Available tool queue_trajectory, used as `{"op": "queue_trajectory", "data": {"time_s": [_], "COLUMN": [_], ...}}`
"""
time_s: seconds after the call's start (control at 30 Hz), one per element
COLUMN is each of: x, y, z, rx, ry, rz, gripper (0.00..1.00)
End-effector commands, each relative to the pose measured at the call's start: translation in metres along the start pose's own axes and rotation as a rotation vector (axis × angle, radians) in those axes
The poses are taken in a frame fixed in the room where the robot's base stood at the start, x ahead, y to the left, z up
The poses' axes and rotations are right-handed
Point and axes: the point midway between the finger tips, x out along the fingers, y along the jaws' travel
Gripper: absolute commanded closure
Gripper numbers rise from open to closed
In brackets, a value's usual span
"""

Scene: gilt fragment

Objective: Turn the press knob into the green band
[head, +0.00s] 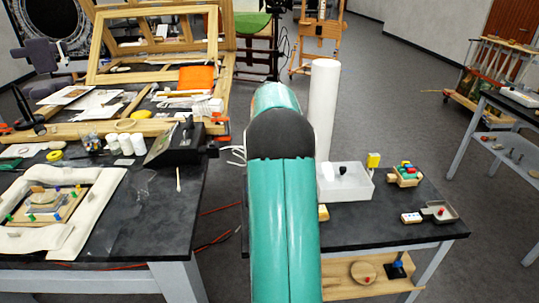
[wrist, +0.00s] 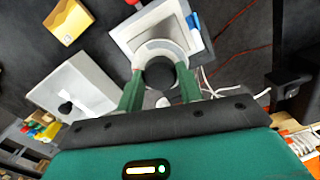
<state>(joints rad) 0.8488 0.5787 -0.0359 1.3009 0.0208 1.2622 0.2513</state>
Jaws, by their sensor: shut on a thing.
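In the wrist view, a round dark knob (wrist: 160,73) stands in a pale grey ring on the white press (wrist: 125,30). My gripper (wrist: 160,78) has its two green fingers on either side of the knob and is shut on it. The ring is partly covered by the fingers, and I cannot make out a green band on it. A small blue and red part shows at the press's edge. In the head view, my teal arm hides the gripper, the knob and the press.
A white open box (head: 345,182) holding a black knobbed thing stands to the right of my arm, beside a white upright cylinder (head: 323,105). A small crate of coloured blocks (head: 405,177) is farther right. A yellow box (wrist: 67,20) shows in the wrist view.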

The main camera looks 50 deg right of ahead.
Motion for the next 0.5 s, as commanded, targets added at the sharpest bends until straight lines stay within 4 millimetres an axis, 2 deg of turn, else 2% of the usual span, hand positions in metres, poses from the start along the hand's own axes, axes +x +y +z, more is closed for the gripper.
{"op": "queue_trajectory", "data": {"time_s": [0.5], "x": [-0.0011], "y": [-0.0004], "z": [-0.0003], "rx": [0.082], "ry": [0.002], "rz": [-0.001], "gripper": [0.87]}}
